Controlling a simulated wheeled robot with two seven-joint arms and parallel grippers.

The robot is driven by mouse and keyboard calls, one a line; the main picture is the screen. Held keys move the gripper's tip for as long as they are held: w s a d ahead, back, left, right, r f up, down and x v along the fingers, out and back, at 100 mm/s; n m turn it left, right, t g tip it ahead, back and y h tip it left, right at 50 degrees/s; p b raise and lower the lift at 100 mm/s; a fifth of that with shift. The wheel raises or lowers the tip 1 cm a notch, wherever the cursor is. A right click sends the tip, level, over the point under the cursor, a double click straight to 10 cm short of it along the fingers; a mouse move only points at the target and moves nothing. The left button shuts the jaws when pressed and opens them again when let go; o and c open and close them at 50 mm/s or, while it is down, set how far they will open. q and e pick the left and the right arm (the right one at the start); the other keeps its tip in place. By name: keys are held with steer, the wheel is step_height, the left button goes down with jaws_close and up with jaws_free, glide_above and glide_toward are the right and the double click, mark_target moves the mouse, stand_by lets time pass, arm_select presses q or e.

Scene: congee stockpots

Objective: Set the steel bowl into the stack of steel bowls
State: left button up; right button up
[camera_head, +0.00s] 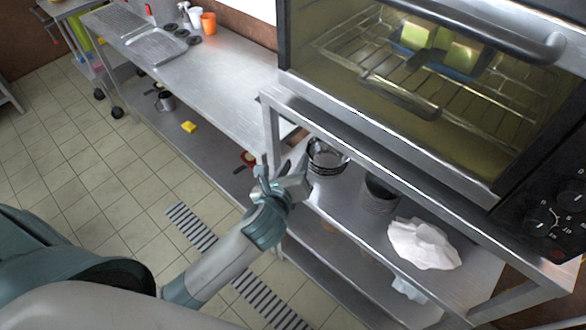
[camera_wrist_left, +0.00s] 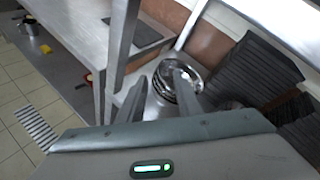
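A stack of round steel bowls (camera_head: 326,160) stands on the upper shelf under the oven. It also shows in the left wrist view (camera_wrist_left: 165,84), where its top bowl looks empty. I cannot make out a separate loose steel bowl. My left gripper (camera_head: 284,167) is at the shelf's left end, just left of the stack. In the left wrist view its two fingers (camera_wrist_left: 158,84) are spread apart with nothing clearly held between them. The right finger overlaps the stack in that view and hides part of it; I cannot tell whether it touches. My right gripper is not in view.
The oven (camera_head: 420,75) and the rack's metal frame (camera_head: 400,172) overhang the shelf closely. A dark ribbed stack (camera_head: 380,194) and a crumpled white cloth (camera_head: 423,243) lie further right. A steel counter (camera_head: 220,75) stands behind on the left, largely clear nearby.

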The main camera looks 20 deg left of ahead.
arm_select(q)
steer(key=shift+v, duration=0.8)
